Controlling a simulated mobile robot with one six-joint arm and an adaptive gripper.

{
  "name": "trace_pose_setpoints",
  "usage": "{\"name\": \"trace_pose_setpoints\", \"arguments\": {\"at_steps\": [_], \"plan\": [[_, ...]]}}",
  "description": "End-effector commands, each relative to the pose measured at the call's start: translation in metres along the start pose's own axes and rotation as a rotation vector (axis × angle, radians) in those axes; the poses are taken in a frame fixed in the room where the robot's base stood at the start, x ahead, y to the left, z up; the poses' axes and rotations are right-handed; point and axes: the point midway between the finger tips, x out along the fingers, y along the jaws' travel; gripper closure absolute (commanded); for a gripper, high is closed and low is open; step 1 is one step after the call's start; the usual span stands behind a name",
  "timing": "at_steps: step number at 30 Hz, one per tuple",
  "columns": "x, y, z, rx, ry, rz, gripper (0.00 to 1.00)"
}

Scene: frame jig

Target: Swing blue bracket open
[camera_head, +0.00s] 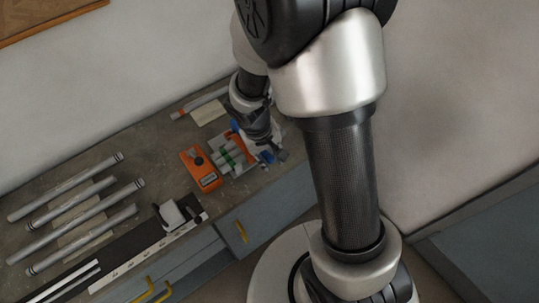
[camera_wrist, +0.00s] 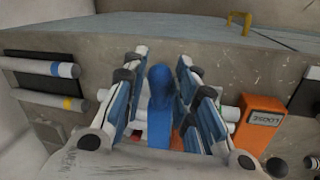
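The blue bracket (camera_wrist: 160,105) is upright in the wrist view, between the two fingers of my gripper (camera_wrist: 161,58). The fingers stand one on each side of it, with little space beside it. Whether the pads touch it I cannot tell. In the head view, my gripper (camera_head: 268,147) is low at the right side of the jig (camera_head: 236,170). Blue parts (camera_head: 267,157) show beside it there, partly hidden by my arm. White tubes (camera_head: 226,154) with green bands lie in the jig.
An orange box (camera_head: 201,168) with a black knob stands left of the jig; it also shows in the wrist view (camera_wrist: 260,122). Several grey tubes (camera_head: 85,203) lie on the bench at left. A dark rail (camera_head: 140,240) runs along the front. A yellow handle (camera_head: 241,232) sticks out below.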

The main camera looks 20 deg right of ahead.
Motion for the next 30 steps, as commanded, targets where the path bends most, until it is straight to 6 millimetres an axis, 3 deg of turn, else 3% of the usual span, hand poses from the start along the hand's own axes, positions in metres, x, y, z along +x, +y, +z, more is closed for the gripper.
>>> {"name": "trace_pose_setpoints", "arguments": {"at_steps": [10,23,30], "plan": [[0.0,0.0,0.0,0.0,0.0,0.0,0.99],[-0.001,0.0,0.0,0.0,-0.002,0.0,1.0],[-0.014,0.001,-0.006,-0.009,-0.048,0.01,1.0]]}}
